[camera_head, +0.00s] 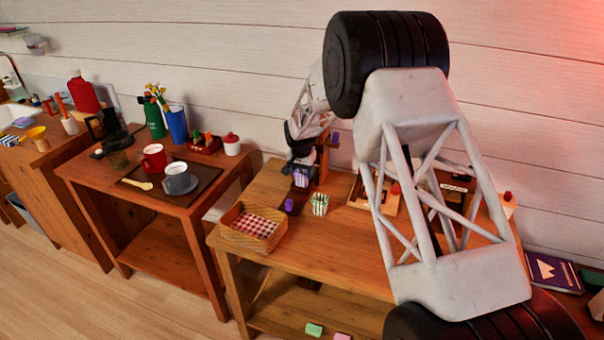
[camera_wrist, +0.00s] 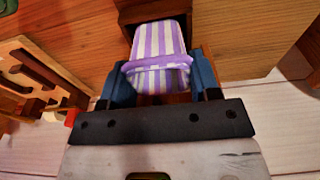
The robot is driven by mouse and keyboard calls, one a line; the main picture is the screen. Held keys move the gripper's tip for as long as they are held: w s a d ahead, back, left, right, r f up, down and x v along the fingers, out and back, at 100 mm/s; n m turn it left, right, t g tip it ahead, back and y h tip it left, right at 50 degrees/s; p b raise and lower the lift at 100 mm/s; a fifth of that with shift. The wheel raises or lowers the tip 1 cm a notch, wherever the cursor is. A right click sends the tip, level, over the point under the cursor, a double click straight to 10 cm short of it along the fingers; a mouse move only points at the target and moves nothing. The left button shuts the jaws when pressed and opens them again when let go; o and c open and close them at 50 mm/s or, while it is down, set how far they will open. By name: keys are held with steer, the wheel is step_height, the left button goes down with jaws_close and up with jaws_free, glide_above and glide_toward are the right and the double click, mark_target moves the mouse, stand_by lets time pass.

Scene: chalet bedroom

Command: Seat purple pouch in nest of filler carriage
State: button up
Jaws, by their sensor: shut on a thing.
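The purple-and-white striped pouch (camera_wrist: 158,45) is between the two blue fingers of my gripper (camera_wrist: 160,80), which is shut on it. Its purple-banded rim faces the wrist camera. In the head view the pouch (camera_head: 301,179) is small, below my gripper (camera_head: 301,168), over the back left of the middle table. A dark brown wooden piece with a recess (camera_wrist: 128,14) lies just beyond the pouch's far end in the wrist view. It may be the filler carriage; the pouch hides much of it, and I cannot tell whether they touch.
A wooden upright (camera_head: 323,160) stands right beside my gripper. A purple item (camera_head: 289,205) and a green-striped cup (camera_head: 319,204) stand close in front. A basket with checked cloth (camera_head: 253,225) is at the table's left. My arm hides much of the right side.

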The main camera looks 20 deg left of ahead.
steer(key=shift+f, duration=0.25)
steer(key=shift+f, duration=0.15)
steer(key=o, duration=1)
steer(key=r, duration=0.4)
steer(key=s+r, duration=0.1)
steer(key=r, duration=0.7)
steer(key=shift+s+r, duration=0.1)
steer(key=shift+s, duration=0.1)
